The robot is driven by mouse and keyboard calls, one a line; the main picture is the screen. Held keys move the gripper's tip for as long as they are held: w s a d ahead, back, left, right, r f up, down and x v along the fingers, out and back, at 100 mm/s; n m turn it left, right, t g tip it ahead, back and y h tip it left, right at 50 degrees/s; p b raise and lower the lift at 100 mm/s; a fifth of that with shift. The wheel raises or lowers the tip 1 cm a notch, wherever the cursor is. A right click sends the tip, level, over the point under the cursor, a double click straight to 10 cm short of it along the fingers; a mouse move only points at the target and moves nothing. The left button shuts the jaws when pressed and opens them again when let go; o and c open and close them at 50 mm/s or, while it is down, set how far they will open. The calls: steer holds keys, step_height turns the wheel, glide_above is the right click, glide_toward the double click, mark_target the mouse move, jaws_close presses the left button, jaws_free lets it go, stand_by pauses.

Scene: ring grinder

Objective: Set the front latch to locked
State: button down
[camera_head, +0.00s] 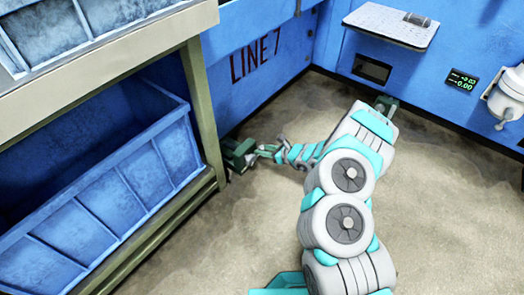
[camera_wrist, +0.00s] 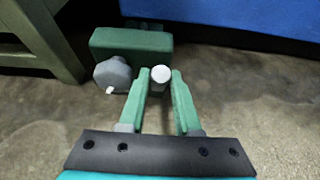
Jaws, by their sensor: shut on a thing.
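A green block (camera_wrist: 130,48) near the floor carries a round grey knob (camera_wrist: 113,75) with a small white mark at its lower left. A short light-grey peg with a round pale end (camera_wrist: 161,74) stands out in front of the block, right of the knob. It looks like the front latch's handle. My gripper (camera_wrist: 160,80) has its two green fingers on either side of this peg and is shut on it. In the head view, my gripper (camera_head: 262,151) reaches left to the green block (camera_head: 238,154) beside the rack leg. The latch's set position cannot be read.
A rack (camera_head: 200,105) with blue bins (camera_head: 90,215) stands on the left. A blue wall marked LINE 7 (camera_head: 255,62) is behind. Open floor lies in front.

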steer(key=shift+w+a+r+h, duration=0.15)
steer(key=shift+a+r+h, duration=0.05)
steer(key=shift+h, duration=0.1)
stand_by(0.4)
steer(key=c, duration=1)
jaws_free()
steer(key=shift+o, duration=0.2)
steer(key=p+v, duration=0.1)
steer(key=v, duration=0.6)
steer(key=shift+d+r+g, duration=0.2)
steer(key=shift+d+g, duration=0.05)
steer(key=shift+g, duration=0.05)
steer(key=shift+c, duration=0.2)
